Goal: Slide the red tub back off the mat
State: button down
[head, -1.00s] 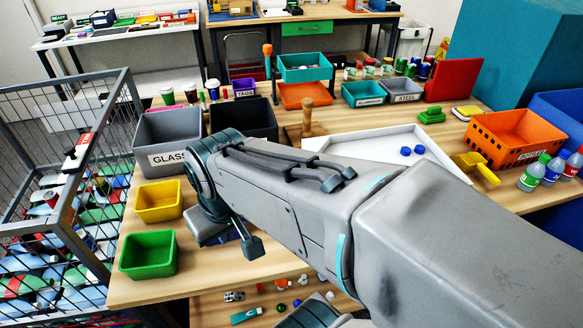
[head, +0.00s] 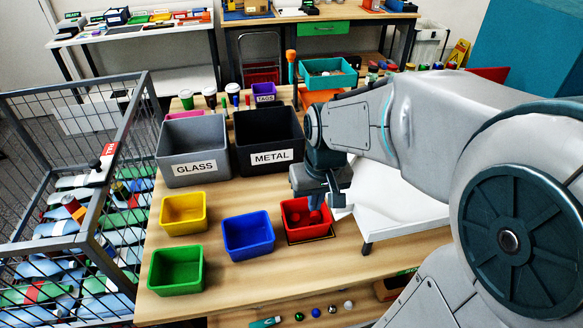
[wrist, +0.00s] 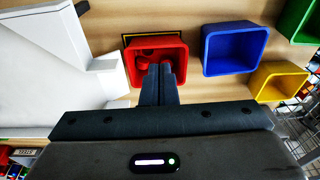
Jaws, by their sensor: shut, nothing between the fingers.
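The red tub (head: 296,224) stands upright on a small dark mat (head: 312,240) with a yellow edge. The mat shows along the tub's front in the head view, and a strip of the mat (wrist: 128,38) shows past the tub's far side in the wrist view. Red items lie inside the tub (wrist: 181,73). My gripper (wrist: 159,68) is shut and empty, and its fingertips overlap the tub's near wall and opening in the wrist view. In the head view my gripper (head: 322,190) is at the tub's back right; whether it touches the tub I cannot tell.
A blue tub (head: 248,236) stands left of the red one, with yellow (head: 183,212) and green (head: 175,270) tubs beyond. GLASS (head: 193,150) and METAL (head: 268,140) bins stand behind. A white tray (head: 395,205) is close on the right. Bare table lies in front.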

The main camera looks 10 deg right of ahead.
jog(key=w+f+g+p, duration=0.1)
jog(key=w+f+p, duration=0.1)
jog(key=w+f, duration=0.35)
send_over(301, 218)
jog(key=s, duration=0.4)
notch_tip(301, 218, down, 8)
jog(key=shift+d+f+p, duration=0.1)
jog(key=shift+f+p, duration=0.1)
jog(key=shift+p, duration=0.1)
jog(key=w+p, duration=0.1)
jog(key=w, duration=0.2)
jog(key=shift+f, duration=0.1)
jog(key=shift+w+f+p, duration=0.1)
jog(key=shift+w+p, duration=0.2)
jog(key=shift+w, duration=0.3)
